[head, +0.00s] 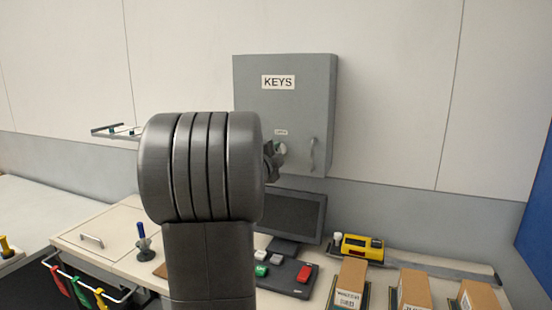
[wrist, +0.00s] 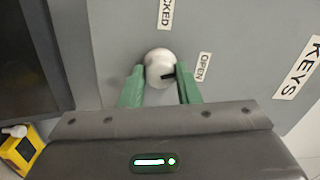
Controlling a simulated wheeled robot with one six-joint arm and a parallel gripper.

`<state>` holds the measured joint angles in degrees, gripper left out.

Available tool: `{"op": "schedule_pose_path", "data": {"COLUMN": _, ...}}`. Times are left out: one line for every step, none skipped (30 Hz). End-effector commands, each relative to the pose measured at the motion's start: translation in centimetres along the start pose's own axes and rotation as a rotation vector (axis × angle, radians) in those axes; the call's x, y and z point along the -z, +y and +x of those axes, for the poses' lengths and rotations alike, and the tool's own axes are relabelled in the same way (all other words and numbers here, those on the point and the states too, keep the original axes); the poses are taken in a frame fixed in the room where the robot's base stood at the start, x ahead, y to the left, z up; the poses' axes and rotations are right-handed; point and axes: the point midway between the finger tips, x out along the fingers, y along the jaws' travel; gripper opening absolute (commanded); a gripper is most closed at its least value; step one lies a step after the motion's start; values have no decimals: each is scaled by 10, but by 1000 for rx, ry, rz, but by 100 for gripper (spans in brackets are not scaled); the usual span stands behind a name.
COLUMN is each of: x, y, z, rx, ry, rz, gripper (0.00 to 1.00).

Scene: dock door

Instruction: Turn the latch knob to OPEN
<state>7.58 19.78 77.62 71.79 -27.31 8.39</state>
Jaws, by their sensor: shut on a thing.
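The grey key cabinet (head: 285,105) hangs on the wall, its door closed, with a KEYS label and a vertical handle (head: 313,153). The white round latch knob (wrist: 159,63) stands on its door in the wrist view. My gripper (wrist: 160,82) has its two green fingers on either side of the knob, shut on it. A black mark on the knob points right and slightly down, by the right finger, on the side of the OPEN label (wrist: 204,67). The LOCKED label (wrist: 166,14) is above the knob, partly cut off. In the head view my arm and gripper largely hide the knob.
Below the cabinet are a monitor (head: 287,215), a control box with a red button (head: 304,273), a yellow device (head: 362,247) and cardboard boxes (head: 413,288) on the bench. A wall rack (head: 117,131) is at the left. The wall right of the cabinet is bare.

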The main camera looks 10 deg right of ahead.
Motion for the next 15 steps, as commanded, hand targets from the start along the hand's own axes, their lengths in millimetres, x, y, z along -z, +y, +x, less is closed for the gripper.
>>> {"op": "schedule_pose_path", "data": {"x": 1, "y": -3, "z": 1, "rx": 10, "ry": 4, "rz": 41, "gripper": 7}}
{"op": "schedule_pose_path", "data": {"x": 1, "y": -3, "z": 0, "rx": 10, "ry": 4, "rz": 66, "gripper": 7}}
{"op": "schedule_pose_path", "data": {"x": 1, "y": -3, "z": 0, "rx": 9, "ry": 5, "rz": 98, "gripper": 7}}
{"op": "schedule_pose_path", "data": {"x": 1, "y": -3, "z": 0, "rx": 10, "ry": 6, "rz": 121, "gripper": 7}}
{"op": "schedule_pose_path", "data": {"x": 1, "y": -4, "z": 0, "rx": 10, "ry": 6, "rz": 142, "gripper": 7}}
{"op": "schedule_pose_path", "data": {"x": 1, "y": -4, "z": 0, "rx": 10, "ry": 7, "rz": 170, "gripper": 7}}
{"op": "schedule_pose_path", "data": {"x": 1, "y": -4, "z": 0, "rx": 10, "ry": 7, "rz": 190, "gripper": 7}}
{"op": "schedule_pose_path", "data": {"x": 1, "y": -4, "z": 0, "rx": 10, "ry": 8, "rz": 210, "gripper": 7}}
{"op": "schedule_pose_path", "data": {"x": 1, "y": -4, "z": 0, "rx": 11, "ry": 8, "rz": 232, "gripper": 7}}
{"op": "schedule_pose_path", "data": {"x": 1, "y": -4, "z": 0, "rx": 11, "ry": 9, "rz": 249, "gripper": 7}}
{"op": "schedule_pose_path", "data": {"x": 1, "y": -5, "z": 0, "rx": 12, "ry": 9, "rz": 263, "gripper": 7}}
{"op": "schedule_pose_path", "data": {"x": 1, "y": -5, "z": 0, "rx": 12, "ry": 9, "rz": 281, "gripper": 7}}
{"op": "schedule_pose_path", "data": {"x": 1, "y": -5, "z": 0, "rx": 12, "ry": 10, "rz": 294, "gripper": 7}}
{"op": "schedule_pose_path", "data": {"x": 1, "y": -5, "z": 0, "rx": 12, "ry": 10, "rz": 305, "gripper": 7}}
{"op": "schedule_pose_path", "data": {"x": 1, "y": -5, "z": 0, "rx": 12, "ry": 10, "rz": 319, "gripper": 7}}
